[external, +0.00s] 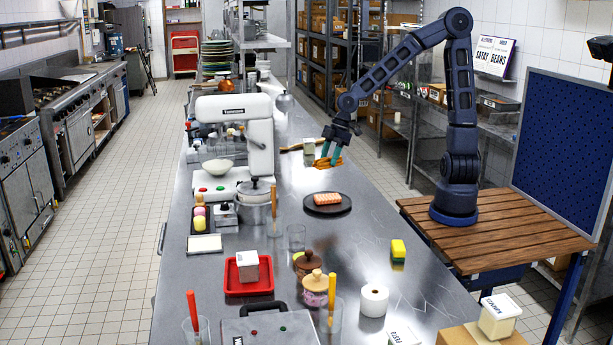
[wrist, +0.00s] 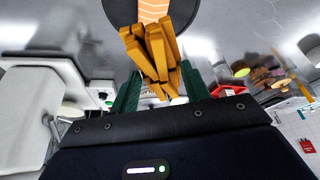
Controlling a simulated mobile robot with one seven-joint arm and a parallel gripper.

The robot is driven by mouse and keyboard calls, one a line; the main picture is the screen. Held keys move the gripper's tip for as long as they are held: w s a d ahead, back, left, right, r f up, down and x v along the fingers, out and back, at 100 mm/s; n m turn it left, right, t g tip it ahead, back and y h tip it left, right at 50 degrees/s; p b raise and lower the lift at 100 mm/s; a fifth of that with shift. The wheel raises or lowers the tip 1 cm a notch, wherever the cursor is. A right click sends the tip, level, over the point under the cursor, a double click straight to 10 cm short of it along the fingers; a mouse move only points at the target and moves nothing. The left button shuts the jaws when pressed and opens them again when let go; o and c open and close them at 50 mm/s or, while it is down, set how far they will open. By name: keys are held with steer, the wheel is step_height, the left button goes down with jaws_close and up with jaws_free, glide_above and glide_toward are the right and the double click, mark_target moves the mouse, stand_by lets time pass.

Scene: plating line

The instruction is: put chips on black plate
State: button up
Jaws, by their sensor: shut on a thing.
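The chips (wrist: 152,52) are a bundle of golden-orange sticks, held between the green fingers of my gripper (wrist: 160,90) in the wrist view. In the external view the chips (external: 329,162) show at the tips of my gripper (external: 328,152), which points down above the steel table beyond the plate. The black plate (external: 341,207) is round and dark and lies on the table, with a pink-orange striped fillet (external: 327,198) on it. In the wrist view the plate (wrist: 116,14) and the fillet (wrist: 153,8) are at the top edge, just past the chips.
A white stand mixer (external: 232,120) and a steel pot (external: 254,202) stand left of the plate.

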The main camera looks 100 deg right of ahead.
steer(key=shift+f, duration=6.1)
steer(key=o, duration=1)
steer(key=shift+f, duration=0.1)
steer(key=shift+v, duration=6.05)
steer(key=shift+a, duration=0.15)
